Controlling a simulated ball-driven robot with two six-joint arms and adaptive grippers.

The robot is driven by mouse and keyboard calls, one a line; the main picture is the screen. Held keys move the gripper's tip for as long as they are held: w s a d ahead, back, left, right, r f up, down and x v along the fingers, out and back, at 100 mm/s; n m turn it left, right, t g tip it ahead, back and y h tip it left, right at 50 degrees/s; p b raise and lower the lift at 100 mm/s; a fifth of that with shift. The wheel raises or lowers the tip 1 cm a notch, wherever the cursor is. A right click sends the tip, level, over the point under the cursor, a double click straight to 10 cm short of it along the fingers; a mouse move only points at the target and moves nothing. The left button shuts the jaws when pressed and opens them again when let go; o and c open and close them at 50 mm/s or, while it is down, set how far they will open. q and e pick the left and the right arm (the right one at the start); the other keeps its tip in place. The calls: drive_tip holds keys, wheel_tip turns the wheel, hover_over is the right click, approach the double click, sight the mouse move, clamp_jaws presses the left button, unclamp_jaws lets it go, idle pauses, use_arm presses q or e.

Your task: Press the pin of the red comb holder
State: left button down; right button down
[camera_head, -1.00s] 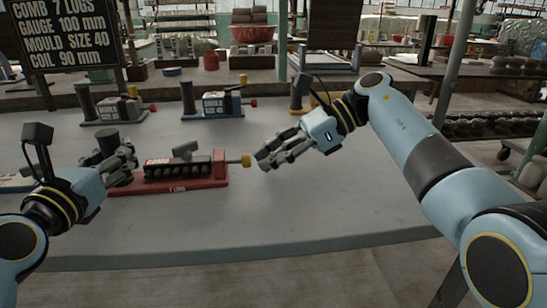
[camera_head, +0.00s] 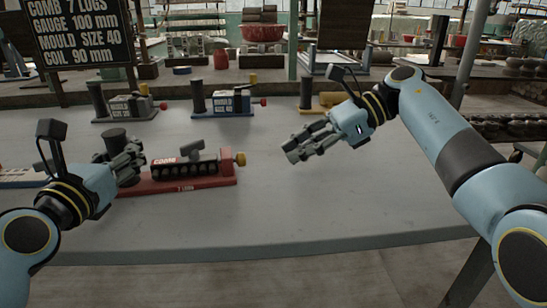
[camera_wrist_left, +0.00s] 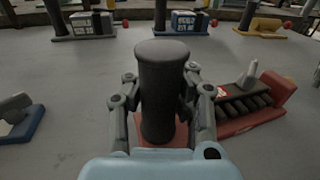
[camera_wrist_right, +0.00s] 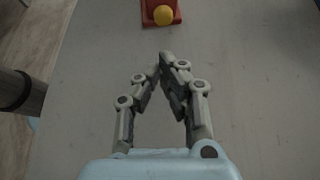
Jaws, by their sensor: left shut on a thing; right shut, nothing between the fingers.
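The red comb holder (camera_head: 205,184) lies on the grey table, with a dark ribbed row (camera_head: 182,170) and a grey lever (camera_head: 191,148) on it. Its yellow pin knob (camera_head: 240,159) sits close against the right end block, with no shaft visible between them. My left gripper (camera_head: 133,165) is shut around the dark upright post at the holder's left end; the post also shows in the left wrist view (camera_wrist_left: 160,90). My right gripper (camera_head: 290,150) is shut and empty, right of the knob and apart from it. The knob shows ahead of its fingers in the right wrist view (camera_wrist_right: 163,15).
A grey holder (camera_head: 130,108), a blue holder (camera_head: 232,103) and a yellow holder (camera_head: 328,101) stand along the table's back. A blue base (camera_head: 20,176) lies at the left. A sign (camera_head: 82,35) hangs at back left. The table's front and right are clear.

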drive_tip(key=v, duration=0.7)
drive_tip(key=shift+d+r, duration=0.15)
drive_tip(key=shift+d, duration=0.05)
use_arm(q)
drive_tip(key=c, duration=1.1)
unclamp_jaws()
